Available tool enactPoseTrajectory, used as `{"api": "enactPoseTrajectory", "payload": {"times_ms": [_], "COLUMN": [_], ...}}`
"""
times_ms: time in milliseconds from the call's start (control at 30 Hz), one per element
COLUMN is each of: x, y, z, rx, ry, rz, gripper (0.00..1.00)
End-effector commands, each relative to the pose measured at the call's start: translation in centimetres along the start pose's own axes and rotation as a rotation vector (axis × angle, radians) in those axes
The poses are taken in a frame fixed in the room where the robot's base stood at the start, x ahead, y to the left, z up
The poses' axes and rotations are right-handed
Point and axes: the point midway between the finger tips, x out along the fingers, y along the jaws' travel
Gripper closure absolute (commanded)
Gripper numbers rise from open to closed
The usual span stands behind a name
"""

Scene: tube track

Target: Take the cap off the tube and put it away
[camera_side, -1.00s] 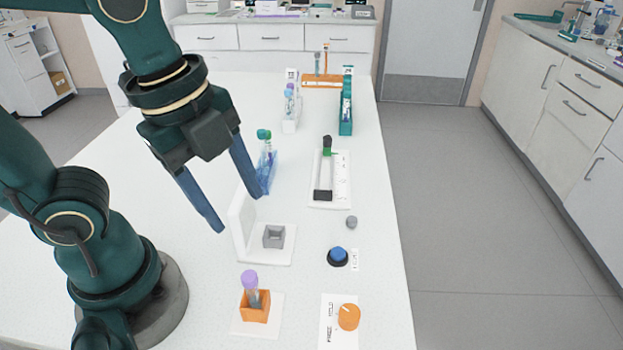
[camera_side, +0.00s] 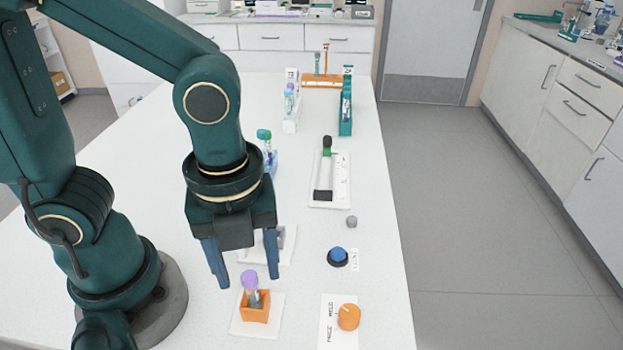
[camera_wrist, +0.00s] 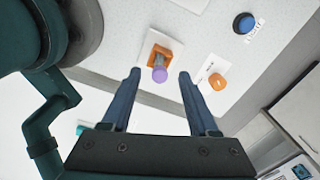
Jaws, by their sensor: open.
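A tube (camera_side: 254,298) with a purple cap (camera_side: 249,279) stands in an orange holder (camera_side: 256,314) on a white plate near the front of the table. The cap is on the tube. In the wrist view the purple cap (camera_wrist: 159,75) shows just beyond and between the fingertips, with the orange holder (camera_wrist: 152,56) behind it. My gripper (camera_side: 249,283) is open and empty, its fingers pointing down, near the capped tube and apart from it in the wrist view. The exact height gap is hard to tell.
An orange knob (camera_side: 348,317) on a labelled card and a blue button (camera_side: 338,257) lie to the right. A small grey piece (camera_side: 351,222) sits behind the button. A white stand (camera_side: 284,254) is partly hidden by my gripper. A slider device (camera_side: 342,186) lies further back.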

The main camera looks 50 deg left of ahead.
Motion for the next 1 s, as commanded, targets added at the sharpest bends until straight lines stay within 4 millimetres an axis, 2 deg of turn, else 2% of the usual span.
{"api": "enactPoseTrajectory", "payload": {"times_ms": [200, 267, 300, 367, 767, 1000], "x": [0.0, 0.0, 0.0, 0.0, -0.1, -1.2], "y": [0.0, 0.0, 0.0, 0.0, 0.0, -0.1], "z": [0.0, 0.0, 0.0, 0.0, 0.0, 0.0], "rx": [-0.001, -0.001, -0.001, -0.001, -0.001, -0.001], "ry": [0.000, 0.000, 0.000, 0.000, 0.000, 0.001], "rz": [0.000, 0.000, 0.000, 0.000, -0.001, -0.005], "gripper": [0.40, 0.63, 0.78, 1.00, 1.00, 1.00]}}
